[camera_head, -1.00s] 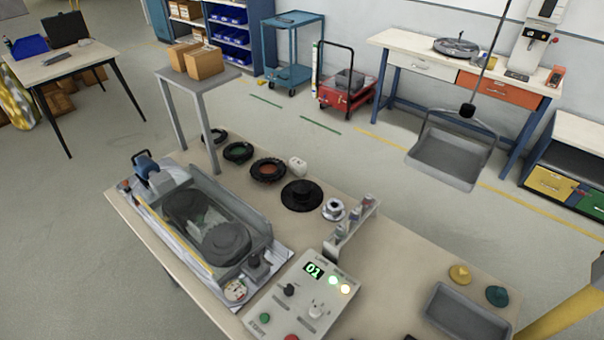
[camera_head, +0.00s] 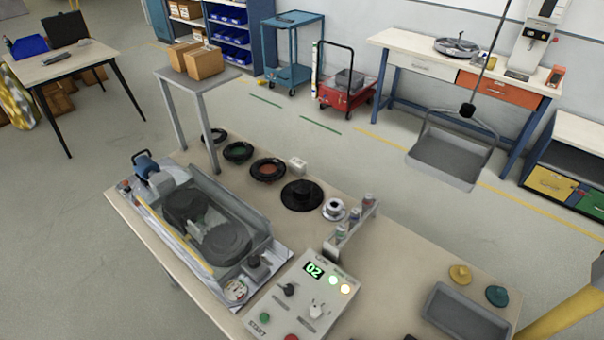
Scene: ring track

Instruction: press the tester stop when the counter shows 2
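The tester's control box (camera_head: 318,285) stands on the workbench at the bottom centre. Its counter (camera_head: 313,270) shows 02 in green digits. Two lamps (camera_head: 339,285) beside the counter are lit. A green button (camera_head: 264,317) sits by the START label, and a red button (camera_head: 291,337) is at the bottom edge of the picture, partly cut off. The ring track (camera_head: 207,227) with dark round parts in it lies left of the box. Neither of my grippers is in view.
Black rings (camera_head: 267,170) and a black hub (camera_head: 302,195) lie behind the track. A small rack (camera_head: 352,224) stands behind the box. A grey tray (camera_head: 466,318) is at the right. A hanging pan (camera_head: 452,158) is beyond the bench. Bare bench lies between rack and tray.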

